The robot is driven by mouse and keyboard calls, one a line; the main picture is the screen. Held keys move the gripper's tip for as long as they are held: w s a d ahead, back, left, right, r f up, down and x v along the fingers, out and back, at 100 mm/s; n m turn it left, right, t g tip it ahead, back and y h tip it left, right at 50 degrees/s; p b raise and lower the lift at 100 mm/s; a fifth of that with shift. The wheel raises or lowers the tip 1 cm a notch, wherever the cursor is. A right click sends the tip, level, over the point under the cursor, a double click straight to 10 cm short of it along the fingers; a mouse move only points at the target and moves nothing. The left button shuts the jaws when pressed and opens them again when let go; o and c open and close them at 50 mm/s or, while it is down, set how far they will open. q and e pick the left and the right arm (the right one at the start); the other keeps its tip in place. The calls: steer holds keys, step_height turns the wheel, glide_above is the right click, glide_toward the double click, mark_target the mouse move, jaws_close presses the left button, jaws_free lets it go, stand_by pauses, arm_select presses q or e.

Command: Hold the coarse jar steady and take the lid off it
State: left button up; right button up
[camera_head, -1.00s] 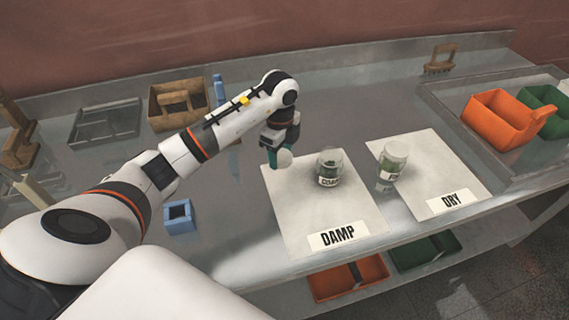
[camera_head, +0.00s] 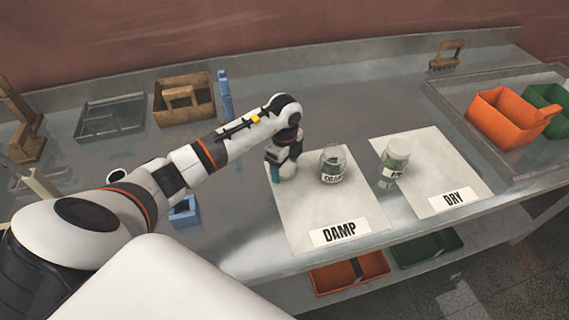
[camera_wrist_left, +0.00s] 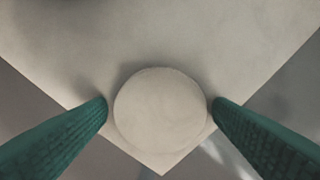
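The coarse jar (camera_head: 333,165) is a clear glass jar with a partly readable label, upright on the DAMP mat (camera_head: 310,215). No lid shows on its top. A pale round lid (camera_wrist_left: 160,108) is in the left wrist view, over the mat's corner; I cannot tell if it rests on it. My left gripper (camera_head: 283,175) is left of the jar, apart from it. Its green fingers stand on either side of the lid in the left wrist view (camera_wrist_left: 160,103), with a narrow gap at each side. My right gripper is not in view.
Orange (camera_head: 505,118) and green (camera_head: 548,105) bins sit in a tray at the far right. A brown caddy (camera_head: 183,98) and a blue block (camera_head: 184,211) are at the left.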

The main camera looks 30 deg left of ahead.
mark_target(284, 168)
arm_select(q)
steer(key=shift+r, duration=0.5)
step_height(284, 168, up, 11)
steer(key=b, duration=0.3)
steer(key=shift+r, duration=0.2)
